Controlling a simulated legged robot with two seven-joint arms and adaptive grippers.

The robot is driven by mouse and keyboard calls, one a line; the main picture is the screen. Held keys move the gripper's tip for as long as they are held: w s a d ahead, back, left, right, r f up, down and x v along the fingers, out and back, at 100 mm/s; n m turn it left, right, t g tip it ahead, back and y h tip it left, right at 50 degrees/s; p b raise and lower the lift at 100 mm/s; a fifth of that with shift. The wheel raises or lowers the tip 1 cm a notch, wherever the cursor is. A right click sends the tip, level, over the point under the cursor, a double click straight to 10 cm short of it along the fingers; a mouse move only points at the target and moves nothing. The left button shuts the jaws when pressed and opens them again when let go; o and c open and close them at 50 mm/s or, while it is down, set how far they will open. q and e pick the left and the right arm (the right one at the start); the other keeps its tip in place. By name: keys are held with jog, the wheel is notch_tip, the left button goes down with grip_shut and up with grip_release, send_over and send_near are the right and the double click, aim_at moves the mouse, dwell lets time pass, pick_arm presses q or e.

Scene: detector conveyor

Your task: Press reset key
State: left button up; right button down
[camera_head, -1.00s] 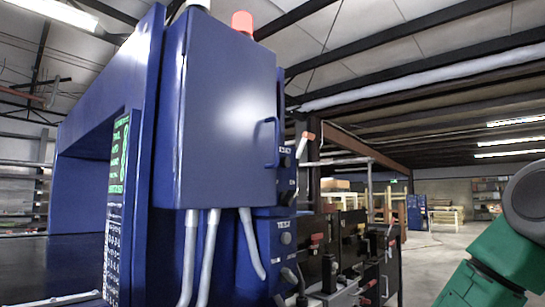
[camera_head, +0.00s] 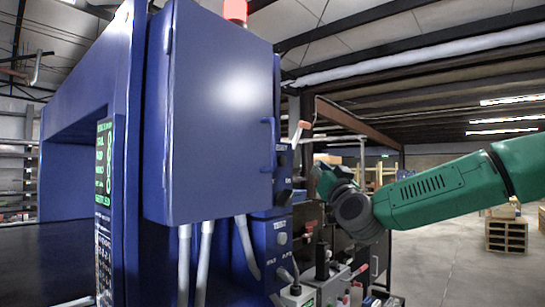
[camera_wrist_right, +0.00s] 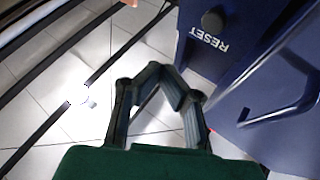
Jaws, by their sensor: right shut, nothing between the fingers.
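The reset key is a dark round button (camera_wrist_right: 212,21) on a blue panel at the top of the right wrist view, beside white RESET lettering that appears upside down. In the head view, a small blue control box (camera_head: 283,180) sits on the right side of the large blue cabinet; its label is too small to read surely. My right gripper (camera_wrist_right: 165,72) is shut and empty. In the wrist view its fingertips are apart from the key, below and left of it. In the head view the right arm reaches in from the right, its hand just right of the box. My left gripper is out of view.
The large blue cabinet (camera_head: 215,115) has a protruding handle (camera_head: 268,145), seen also in the wrist view (camera_wrist_right: 280,115). A lower blue box (camera_head: 272,250) reads TEST. Grey conduits (camera_head: 206,262) hang below the cabinet. Floor at right is open, with pallets (camera_head: 507,234) farther back.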

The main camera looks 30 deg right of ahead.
aim_at(282, 161)
jog(key=shift+d+r+h, duration=0.25)
jog(key=shift+r+h, duration=0.05)
jog(key=shift+r, duration=0.45)
jog(key=shift+a, duration=0.1)
jog(key=w+a+p, duration=0.2)
jog(key=w+a, duration=0.1)
jog(key=w, duration=0.5)
jog(key=shift+a, duration=0.15)
jog(key=shift+w+a, duration=0.15)
dwell(1.0)
jog(key=shift+w+a, duration=0.15)
jog(key=shift+w, duration=0.05)
